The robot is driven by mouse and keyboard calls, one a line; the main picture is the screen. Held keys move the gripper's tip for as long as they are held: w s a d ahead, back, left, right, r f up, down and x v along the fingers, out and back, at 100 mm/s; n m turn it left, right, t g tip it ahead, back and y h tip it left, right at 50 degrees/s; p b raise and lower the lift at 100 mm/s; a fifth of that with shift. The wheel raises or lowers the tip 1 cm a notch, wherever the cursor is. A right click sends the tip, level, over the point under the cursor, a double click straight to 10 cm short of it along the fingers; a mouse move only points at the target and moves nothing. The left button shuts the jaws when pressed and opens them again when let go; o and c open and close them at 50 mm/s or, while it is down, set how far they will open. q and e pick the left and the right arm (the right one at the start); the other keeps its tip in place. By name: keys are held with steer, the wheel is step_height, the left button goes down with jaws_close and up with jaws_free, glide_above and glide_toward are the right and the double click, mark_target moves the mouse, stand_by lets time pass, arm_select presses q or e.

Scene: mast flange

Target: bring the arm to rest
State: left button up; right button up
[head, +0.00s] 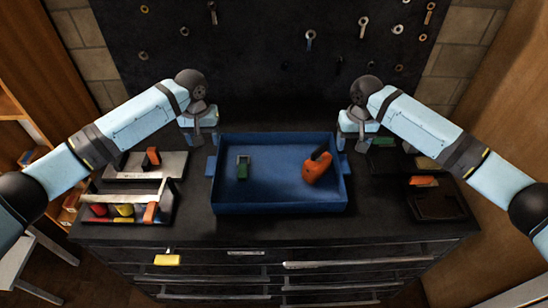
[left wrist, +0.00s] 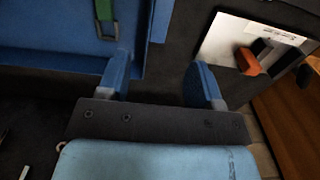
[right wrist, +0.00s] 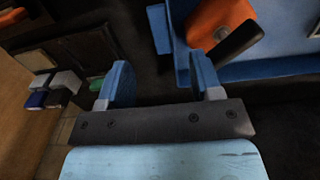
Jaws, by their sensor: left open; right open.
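My left gripper (head: 200,138) is open and empty beside the left wall of the blue tray (head: 280,209). In the left wrist view the two blue fingers of my left gripper (left wrist: 158,80) stand apart with only dark worktop between them. My right gripper (head: 358,135) is open and empty near the right end of the tray. In the right wrist view the fingers of my right gripper (right wrist: 160,82) are apart with nothing between them. Both arms reach in from the sides, above the dark workbench (head: 280,225).
The tray holds a green object (head: 242,171) and an orange tool (head: 318,167). A caddy (head: 125,210) with coloured items stands left, in front of a pale plate (head: 120,168). A dark tray (head: 436,206) lies right. A pegboard (head: 270,60) rises behind. A yellow-handled item (head: 167,260) shows at the drawers.

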steer(key=shift+r, duration=0.55)
steer(key=shift+f, duration=0.1)
